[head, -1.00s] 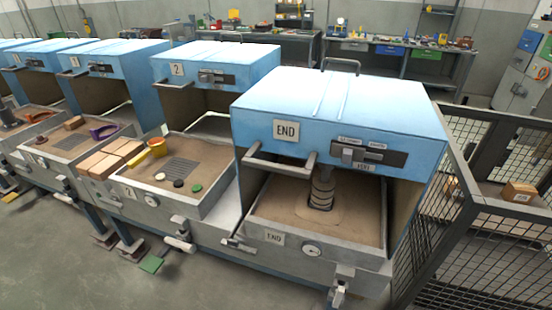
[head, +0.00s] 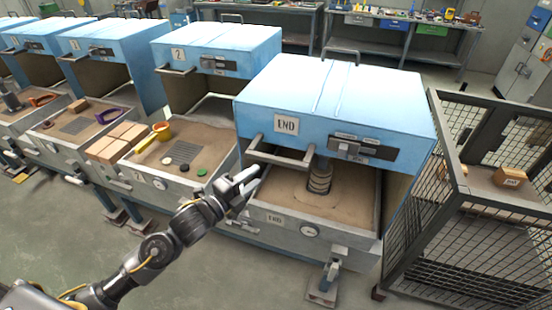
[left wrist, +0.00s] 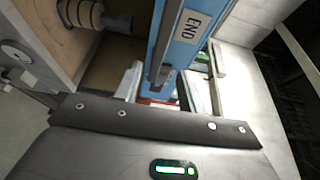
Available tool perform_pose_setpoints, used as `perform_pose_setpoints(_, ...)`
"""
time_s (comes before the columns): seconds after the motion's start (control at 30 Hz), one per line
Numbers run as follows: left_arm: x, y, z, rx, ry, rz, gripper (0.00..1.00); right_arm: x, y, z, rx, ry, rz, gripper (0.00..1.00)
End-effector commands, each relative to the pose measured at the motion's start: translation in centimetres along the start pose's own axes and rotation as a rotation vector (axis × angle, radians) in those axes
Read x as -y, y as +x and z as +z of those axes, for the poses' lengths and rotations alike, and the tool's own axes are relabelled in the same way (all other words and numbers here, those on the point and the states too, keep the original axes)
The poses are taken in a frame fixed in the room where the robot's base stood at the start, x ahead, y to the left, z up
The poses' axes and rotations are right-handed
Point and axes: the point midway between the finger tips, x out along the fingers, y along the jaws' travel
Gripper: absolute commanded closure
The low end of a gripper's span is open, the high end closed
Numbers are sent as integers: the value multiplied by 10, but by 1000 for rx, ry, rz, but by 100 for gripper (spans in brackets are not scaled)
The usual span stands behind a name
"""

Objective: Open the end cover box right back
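The END box has a blue cover (head: 335,95) with an END plate and a dark bar handle (head: 280,156) on its front. The cover stands over a grey sand tray (head: 300,228), with an open gap at the front. A ribbed post (head: 319,178) stands in the sand under the cover. My left gripper (head: 254,179) is open and empty, just below and left of the handle's left end. In the left wrist view its fingers (left wrist: 165,88) are apart, with the blue cover front (left wrist: 190,35) and handle beyond them. Contact cannot be told. My right gripper is not in view.
Workbenches stand at the back.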

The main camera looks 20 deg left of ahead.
Motion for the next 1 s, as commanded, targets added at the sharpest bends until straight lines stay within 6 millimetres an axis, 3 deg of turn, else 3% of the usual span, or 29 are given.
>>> perform_pose_setpoints(0.5, 2, 87, 0, 1, -3, 0, 60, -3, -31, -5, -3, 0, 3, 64)
perform_pose_setpoints(0.7, 0, 100, 0, 0, -3, 1, 60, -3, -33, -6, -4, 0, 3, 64)
perform_pose_setpoints(1.0, 0, 101, 0, 0, -2, 1, 63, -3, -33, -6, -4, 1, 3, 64)
